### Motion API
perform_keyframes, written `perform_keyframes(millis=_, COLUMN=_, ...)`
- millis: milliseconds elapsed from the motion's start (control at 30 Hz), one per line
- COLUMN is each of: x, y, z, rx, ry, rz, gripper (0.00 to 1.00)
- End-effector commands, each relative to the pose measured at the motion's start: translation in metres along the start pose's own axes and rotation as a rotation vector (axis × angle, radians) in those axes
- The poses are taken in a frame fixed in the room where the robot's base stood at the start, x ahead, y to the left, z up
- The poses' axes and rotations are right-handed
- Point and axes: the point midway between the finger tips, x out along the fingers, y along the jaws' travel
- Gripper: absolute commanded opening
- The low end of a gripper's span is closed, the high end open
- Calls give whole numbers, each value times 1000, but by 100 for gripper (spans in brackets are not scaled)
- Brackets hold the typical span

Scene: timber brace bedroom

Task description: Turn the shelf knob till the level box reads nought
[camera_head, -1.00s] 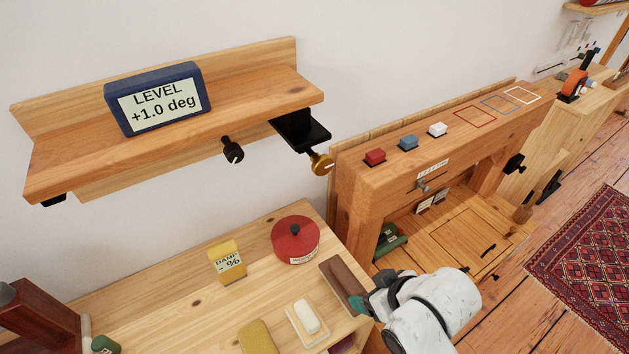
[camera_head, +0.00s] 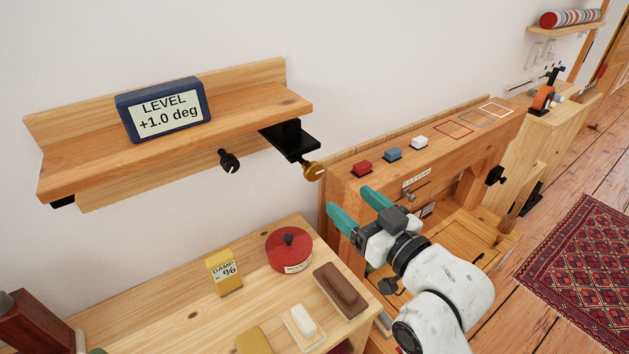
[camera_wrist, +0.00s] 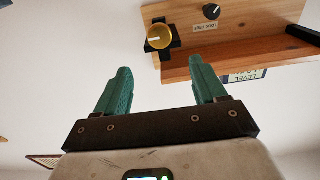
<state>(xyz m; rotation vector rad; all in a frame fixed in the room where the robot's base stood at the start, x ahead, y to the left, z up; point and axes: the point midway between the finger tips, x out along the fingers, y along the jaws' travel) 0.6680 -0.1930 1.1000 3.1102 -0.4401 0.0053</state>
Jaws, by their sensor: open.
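The wooden shelf (camera_head: 230,118) is on the wall at upper left. The blue level box (camera_head: 163,107) on it reads +1.0 deg. A brass knob (camera_head: 313,171) is on the black bracket (camera_head: 288,140) under the shelf's right end. A black knob (camera_head: 229,161) is on the shelf's lower front. My gripper (camera_head: 356,207) is open and empty, below and right of the brass knob and apart from it. In the wrist view, the brass knob (camera_wrist: 159,38) with its white mark appears beyond my open fingers (camera_wrist: 160,68). The level box (camera_wrist: 245,75) is upside down there, partly hidden by the shelf.
Below the shelf, a bench (camera_head: 180,300) bears a yellow damp meter (camera_head: 223,271), a red tin (camera_head: 289,250) and a brown block (camera_head: 340,288). A wooden frame (camera_head: 345,190) with red, blue and white blocks stands right of my gripper. Air before the shelf is clear.

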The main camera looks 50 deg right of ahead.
Motion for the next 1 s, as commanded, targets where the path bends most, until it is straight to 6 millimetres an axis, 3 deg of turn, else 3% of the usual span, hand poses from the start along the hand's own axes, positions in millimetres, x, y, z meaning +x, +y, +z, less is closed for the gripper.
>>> perform_keyframes(millis=300, x=27, y=0, z=4, rx=0, ry=4, rz=0, gripper=71)
perform_keyframes(millis=700, x=91, y=0, z=0, rx=1, ry=-2, rz=0, gripper=71)
perform_keyframes(millis=1000, x=106, y=0, z=1, rx=0, ry=-3, rz=-1, gripper=71)
